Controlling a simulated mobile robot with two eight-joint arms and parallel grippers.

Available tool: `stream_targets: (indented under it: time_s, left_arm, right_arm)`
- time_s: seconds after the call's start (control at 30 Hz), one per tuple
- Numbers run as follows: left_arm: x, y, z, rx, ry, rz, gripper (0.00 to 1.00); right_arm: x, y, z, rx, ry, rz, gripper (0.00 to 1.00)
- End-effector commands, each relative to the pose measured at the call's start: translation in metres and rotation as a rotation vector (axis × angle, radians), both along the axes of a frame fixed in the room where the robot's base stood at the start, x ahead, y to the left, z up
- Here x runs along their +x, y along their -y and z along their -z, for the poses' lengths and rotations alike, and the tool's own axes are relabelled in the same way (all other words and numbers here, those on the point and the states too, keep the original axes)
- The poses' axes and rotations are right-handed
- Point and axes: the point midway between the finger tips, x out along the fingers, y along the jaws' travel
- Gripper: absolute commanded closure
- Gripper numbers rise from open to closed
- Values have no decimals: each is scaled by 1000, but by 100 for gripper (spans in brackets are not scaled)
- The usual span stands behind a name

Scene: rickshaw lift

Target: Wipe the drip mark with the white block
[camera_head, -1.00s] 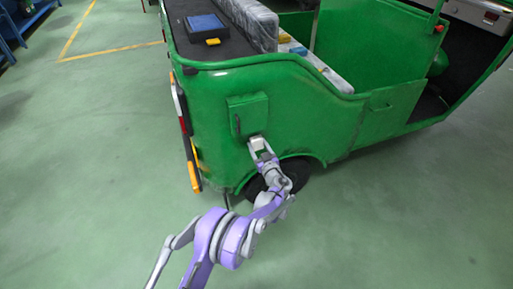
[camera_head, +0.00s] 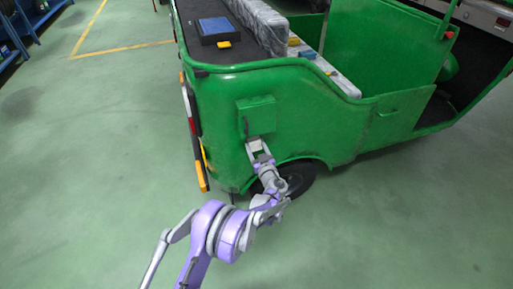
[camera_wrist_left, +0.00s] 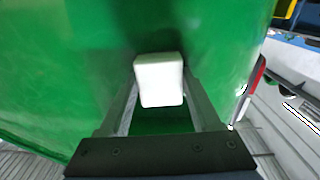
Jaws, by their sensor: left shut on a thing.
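The white block (camera_head: 254,145) is held at the tip of my left gripper (camera_head: 260,153), against or very close to the rickshaw's green side panel (camera_head: 300,115), just below a small raised green box (camera_head: 259,112). In the left wrist view the white block (camera_wrist_left: 159,80) sits between the two fingers, with green bodywork behind it. I cannot tell if the block touches the panel. A short dark upright streak or handle (camera_head: 245,126) shows on the box's left part; I cannot make out the drip mark for certain. My right gripper is out of view.
A blue case (camera_head: 215,28) and a yellow piece (camera_head: 224,44) lie on the dark rear deck. Green floor (camera_head: 400,220) is open in front and to the left.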

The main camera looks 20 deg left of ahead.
Motion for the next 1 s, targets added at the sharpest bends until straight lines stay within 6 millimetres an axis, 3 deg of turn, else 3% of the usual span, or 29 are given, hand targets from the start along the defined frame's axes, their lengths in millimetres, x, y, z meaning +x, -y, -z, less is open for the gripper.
stream_targets:
  time_s: [0.6,1.0]
  left_arm:
    - [24,31,0,-1,-1,0,80]
    - [19,36,-1,0,0,1,80]
  right_arm:
    - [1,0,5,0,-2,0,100]
    - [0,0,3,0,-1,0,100]
